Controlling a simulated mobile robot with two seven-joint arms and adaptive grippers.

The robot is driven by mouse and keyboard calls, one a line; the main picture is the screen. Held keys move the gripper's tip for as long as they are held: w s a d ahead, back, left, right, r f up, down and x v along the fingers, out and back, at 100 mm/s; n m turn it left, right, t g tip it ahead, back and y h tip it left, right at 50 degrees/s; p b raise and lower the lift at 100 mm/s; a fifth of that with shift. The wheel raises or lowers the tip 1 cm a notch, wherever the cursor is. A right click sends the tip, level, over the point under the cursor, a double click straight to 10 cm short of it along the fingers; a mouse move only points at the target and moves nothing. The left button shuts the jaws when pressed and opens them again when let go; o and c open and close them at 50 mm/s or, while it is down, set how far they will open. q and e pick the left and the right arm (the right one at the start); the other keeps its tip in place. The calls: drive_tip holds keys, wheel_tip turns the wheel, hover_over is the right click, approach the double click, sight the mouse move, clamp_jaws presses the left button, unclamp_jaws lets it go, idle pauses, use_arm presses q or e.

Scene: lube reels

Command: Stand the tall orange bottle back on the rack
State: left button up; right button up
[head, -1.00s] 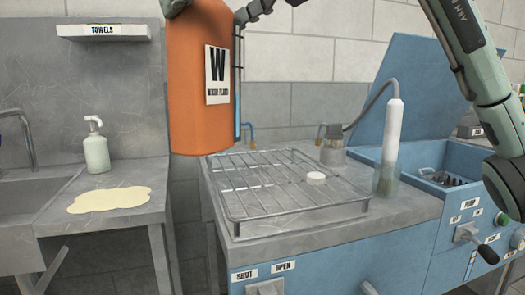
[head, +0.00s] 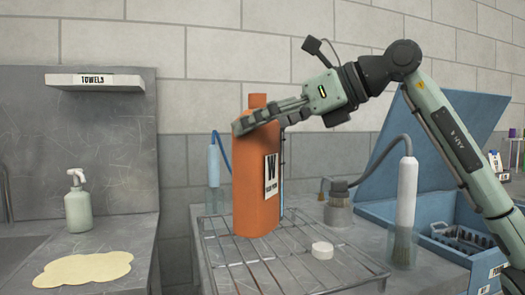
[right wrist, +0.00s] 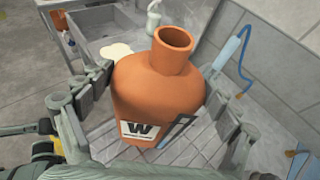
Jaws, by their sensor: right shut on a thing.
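The tall orange bottle (head: 250,190) is upright at the far left part of the wire rack (head: 290,262). Its W label faces front right. Whether its base rests on the bars or hangs just above them, I cannot tell. My right gripper (head: 264,114) is shut on the bottle near its shoulder, its arm coming from the right. In the right wrist view the bottle (right wrist: 160,90) sits between the two fingers, its open neck towards the camera. A white round cap (head: 322,250) lies on the rack, right of the bottle. My left gripper is not in view.
A blue open-lidded basin (head: 450,235) is beyond. A soap bottle (head: 78,205) and a pale spill (head: 85,268) are on the left counter.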

sight(276, 146)
drive_tip(key=shift+w+d+f, duration=0.1)
drive_tip(key=shift+w+d, duration=0.1)
drive_tip(key=shift+f, duration=2.1)
drive_tip(key=o, duration=1.5)
drive_tip(key=shift+f, duration=0.1)
drive_tip(key=shift+o, duration=0.7)
